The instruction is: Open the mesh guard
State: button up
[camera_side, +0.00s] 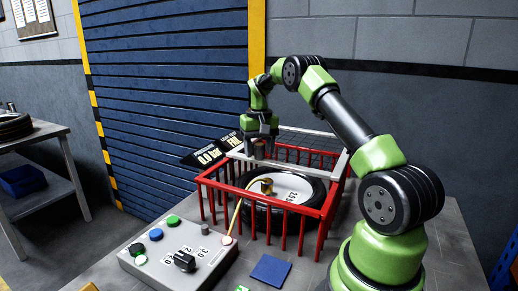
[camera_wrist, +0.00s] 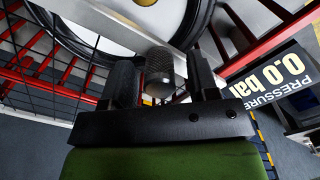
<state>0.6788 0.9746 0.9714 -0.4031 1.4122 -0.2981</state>
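The mesh guard (camera_side: 308,141) has a pale grey frame and thin dark wires. In the side view it shows at the back of the red cage, behind and above the tyre. In the wrist view its wires (camera_wrist: 50,52) cross the left side. My gripper (camera_side: 260,151) is at the cage's back left, pointing down. In the wrist view a dark, textured knob (camera_wrist: 158,72) stands between the two fingers of my gripper (camera_wrist: 165,80). Gaps show on both sides of the knob, so the fingers look open around it.
A tyre (camera_side: 262,215) with a white hub lies inside the red cage (camera_side: 283,242). A grey control panel (camera_side: 180,255) with buttons and a knob is at the front left. A pressure display (camera_side: 207,156) reading 0.0 bar stands close left of my gripper. A blue square (camera_side: 270,269) lies in front.

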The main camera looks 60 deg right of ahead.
notch_tip(320, 180, up, 10)
jog(key=shift+f, duration=0.1)
dwell(0.5)
notch_tip(320, 180, down, 10)
jog(key=n+t, duration=0.1)
jog(key=n, duration=0.3)
jog(key=n+t, duration=0.1)
jog(key=n, duration=0.3)
jog(key=n+t+y, duration=0.1)
jog(key=n+t, duration=0.1)
jog(key=n, duration=0.2)
jog(key=shift+f, duration=0.1)
